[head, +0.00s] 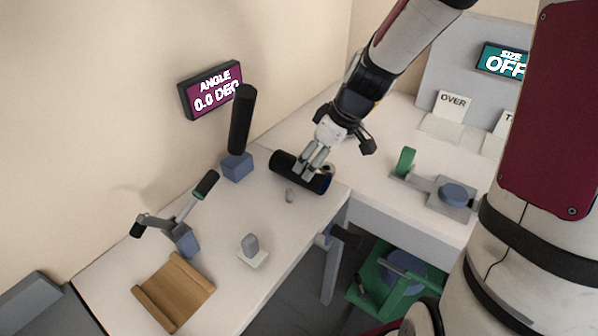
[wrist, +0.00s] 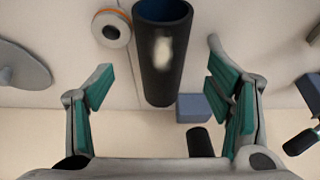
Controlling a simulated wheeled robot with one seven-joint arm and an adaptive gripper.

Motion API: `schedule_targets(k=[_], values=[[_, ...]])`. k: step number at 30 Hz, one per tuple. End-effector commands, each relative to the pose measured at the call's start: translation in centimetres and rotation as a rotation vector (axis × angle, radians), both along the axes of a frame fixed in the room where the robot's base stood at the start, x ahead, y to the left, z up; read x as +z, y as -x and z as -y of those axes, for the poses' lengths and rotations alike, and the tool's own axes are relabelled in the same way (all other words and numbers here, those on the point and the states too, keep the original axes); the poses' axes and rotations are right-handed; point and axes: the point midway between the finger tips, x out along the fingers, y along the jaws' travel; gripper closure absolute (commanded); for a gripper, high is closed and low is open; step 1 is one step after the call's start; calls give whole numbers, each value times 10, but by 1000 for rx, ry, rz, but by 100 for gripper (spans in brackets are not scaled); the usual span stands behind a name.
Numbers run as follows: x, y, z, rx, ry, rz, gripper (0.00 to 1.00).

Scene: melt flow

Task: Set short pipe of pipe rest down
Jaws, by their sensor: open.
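A short black pipe (head: 284,164) lies on its side on the white table below my gripper (head: 309,172). In the wrist view the pipe (wrist: 162,62) is between my gripper's (wrist: 161,84) two fingers, its hollow end toward the top. The fingers are spread, with gaps on both sides of the pipe. In the head view the fingers hide part of its middle. I cannot tell whether its underside rests fully on the table.
A tall black cylinder (head: 241,120) rises from a blue block (head: 237,167) left of the pipe. A levered tool (head: 180,225), wooden tray (head: 174,293) and small stand (head: 252,252) are nearer the front. A roll (wrist: 112,28) lies close beside the pipe.

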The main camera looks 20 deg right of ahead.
Motion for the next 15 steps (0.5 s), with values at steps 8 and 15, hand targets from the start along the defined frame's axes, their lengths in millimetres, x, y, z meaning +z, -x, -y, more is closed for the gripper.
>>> schedule_targets(k=[8,15], values=[[-32,-11,-12,1,-1,-3,27],[-47,-17,-15,0,0,0,27]])
